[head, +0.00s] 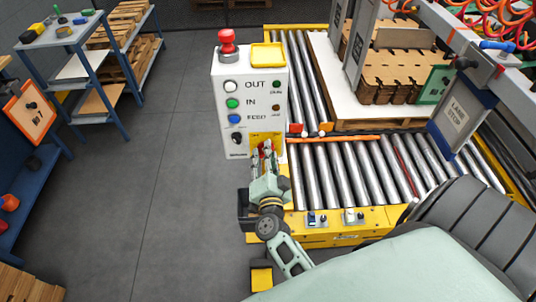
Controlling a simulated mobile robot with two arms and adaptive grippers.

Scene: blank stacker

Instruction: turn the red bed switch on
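A white control box (221,103) stands left of the roller bed. A yellow plate (257,137) sits low on its front, with a small red part (268,147) on it that looks like the bed switch. My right gripper (263,153) is at this plate, fingers pointing at it, and covers most of the red part. I cannot tell whether the fingers are open or shut, or whether they touch the switch. The switch position is hidden. My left gripper is not in view.
A red mushroom button (227,42) stands on top of the box. White, green, blue and black controls line its front. The roller bed (348,171) lies to the right, with a board and cardboard stack (395,78). Open grey floor (165,140) is on the left.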

